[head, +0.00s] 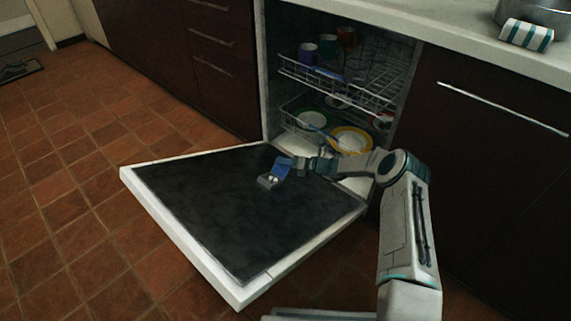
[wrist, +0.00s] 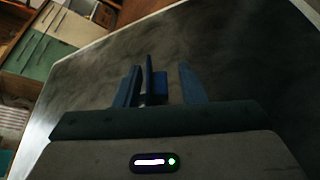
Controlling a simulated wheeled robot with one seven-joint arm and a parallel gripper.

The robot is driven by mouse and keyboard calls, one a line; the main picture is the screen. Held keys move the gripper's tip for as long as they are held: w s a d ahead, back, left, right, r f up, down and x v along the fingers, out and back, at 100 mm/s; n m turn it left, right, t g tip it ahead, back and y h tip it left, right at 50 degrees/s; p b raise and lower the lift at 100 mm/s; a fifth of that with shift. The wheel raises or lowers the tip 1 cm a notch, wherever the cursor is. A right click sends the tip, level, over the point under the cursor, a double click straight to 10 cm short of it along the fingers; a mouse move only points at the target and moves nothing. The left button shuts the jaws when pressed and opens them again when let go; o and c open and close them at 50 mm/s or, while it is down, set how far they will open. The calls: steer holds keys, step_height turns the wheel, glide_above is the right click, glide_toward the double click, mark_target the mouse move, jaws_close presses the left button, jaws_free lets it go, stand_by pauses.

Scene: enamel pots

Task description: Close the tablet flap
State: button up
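The tablet flap (head: 283,164) is a small blue lid standing up, open, on a grey dispenser (head: 266,182) set in the dark inner panel of the dishwasher door (head: 215,215). My gripper (head: 297,165) is low over the door, just right of the flap. In the wrist view my gripper (wrist: 158,85) has its two blue fingers apart. A thin upright blue piece (wrist: 148,76), which looks like the flap seen edge-on, shows between them, close to the left finger. I cannot tell whether it touches that finger. The dispenser's cup is hidden in the wrist view.
The dishwasher door lies lowered, with a white rim. Behind it are an upper rack (head: 340,80) with mugs and a lower rack (head: 300,118) with plates. Dark cabinets (head: 480,150) stand to the right. The tiled floor (head: 60,190) at left is clear.

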jaws_close()
steer(key=shift+r, duration=0.15)
